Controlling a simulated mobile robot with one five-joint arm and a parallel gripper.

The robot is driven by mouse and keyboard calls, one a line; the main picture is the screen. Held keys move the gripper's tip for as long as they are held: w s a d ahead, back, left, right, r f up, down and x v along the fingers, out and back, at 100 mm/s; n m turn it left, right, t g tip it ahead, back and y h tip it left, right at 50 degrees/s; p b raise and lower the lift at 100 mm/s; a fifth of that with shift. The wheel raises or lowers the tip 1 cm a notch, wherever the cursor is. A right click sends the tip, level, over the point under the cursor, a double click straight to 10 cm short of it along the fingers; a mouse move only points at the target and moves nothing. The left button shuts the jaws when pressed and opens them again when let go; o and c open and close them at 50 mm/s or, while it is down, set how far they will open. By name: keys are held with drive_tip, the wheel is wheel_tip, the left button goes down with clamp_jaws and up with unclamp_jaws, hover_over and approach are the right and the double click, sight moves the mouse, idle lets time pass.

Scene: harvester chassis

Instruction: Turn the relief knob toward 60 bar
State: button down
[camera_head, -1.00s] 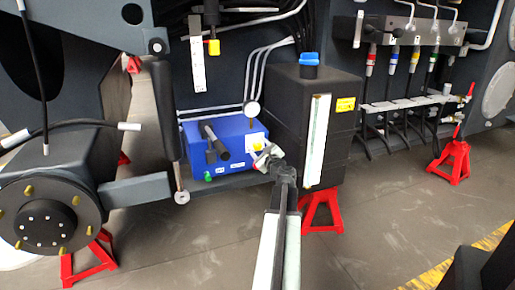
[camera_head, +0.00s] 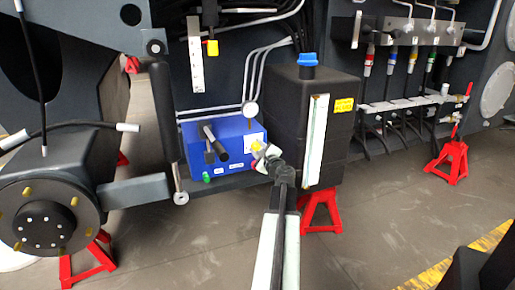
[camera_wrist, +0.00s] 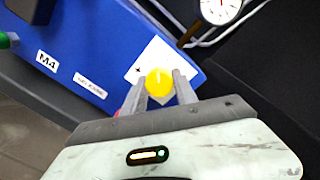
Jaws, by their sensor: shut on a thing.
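The yellow relief knob (camera_wrist: 159,83) sits on a white label plate (camera_wrist: 149,61) on the blue hydraulic block (camera_head: 233,140). In the wrist view my gripper (camera_wrist: 160,92) has one finger on each side of the knob and is shut on it. A pale line shows on the knob's face. In the head view my gripper (camera_head: 263,152) is at the block's right end and mostly hides the knob. The pressure gauge (camera_wrist: 220,8) stands above the knob, cut by the top edge in the wrist view. The scale marks on the plate are too small to read.
A black tank (camera_head: 285,125) with a blue cap stands close right of the block. A black lever (camera_head: 216,142) and a green fitting (camera_head: 206,177) are on the block's left part. Red stands (camera_head: 322,209) are on the floor. Open floor lies in front.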

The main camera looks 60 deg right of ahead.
drive_tip(key=n, duration=0.5)
drive_tip(key=shift+n+g, duration=0.3)
drive_tip(key=shift+s, duration=0.1)
idle(0.4)
drive_tip(key=c, duration=1)
unclamp_jaws()
drive_tip(key=v, duration=0.7)
drive_tip(key=shift+s+a+p, duration=0.25)
drive_tip(key=shift+s+p, duration=0.05)
drive_tip(key=shift+s, duration=0.05)
